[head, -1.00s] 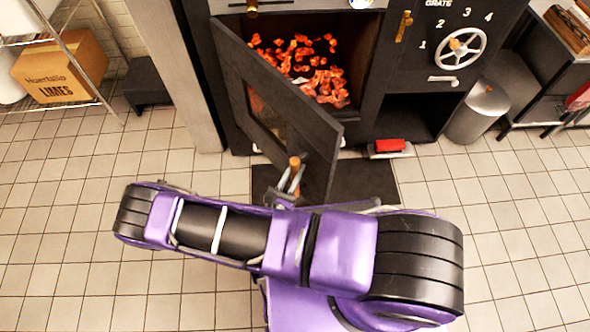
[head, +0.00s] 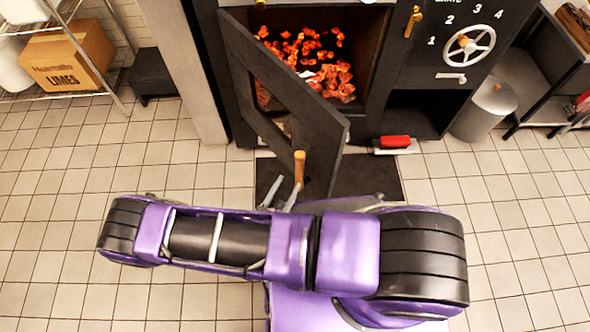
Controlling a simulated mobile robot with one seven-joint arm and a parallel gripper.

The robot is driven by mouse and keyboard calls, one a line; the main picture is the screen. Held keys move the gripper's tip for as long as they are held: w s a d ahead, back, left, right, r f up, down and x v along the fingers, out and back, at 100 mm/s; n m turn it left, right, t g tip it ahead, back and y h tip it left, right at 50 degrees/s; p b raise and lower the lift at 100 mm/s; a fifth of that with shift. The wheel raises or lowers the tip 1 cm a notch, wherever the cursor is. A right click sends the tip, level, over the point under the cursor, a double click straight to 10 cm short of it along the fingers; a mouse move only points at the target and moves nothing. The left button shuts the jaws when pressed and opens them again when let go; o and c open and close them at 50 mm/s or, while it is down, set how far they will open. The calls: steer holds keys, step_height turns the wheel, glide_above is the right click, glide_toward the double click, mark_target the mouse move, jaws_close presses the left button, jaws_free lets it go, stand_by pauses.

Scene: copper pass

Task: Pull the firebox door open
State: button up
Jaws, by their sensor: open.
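The firebox door (head: 313,120) is dark, with a window opening. It stands ajar, hinged at its left side and swung out towards me, and glowing coals (head: 310,62) show behind it. Its tan handle (head: 299,167) is on the outer face near the free edge. My gripper (head: 281,190) is open, just below and left of the handle. Its grey fingers are apart, and I see nothing held between them. My purple arm hides the gripper's base. Whether a finger touches the handle's metal mount, I cannot tell.
A dark mat (head: 375,180) lies under the door. A red-backed brush (head: 395,143) lies right of it. A metal bin (head: 486,108) stands at the right, and a shelf with a cardboard box (head: 68,58) at the far left. The tiled floor on the left is clear.

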steer(key=v, duration=0.9)
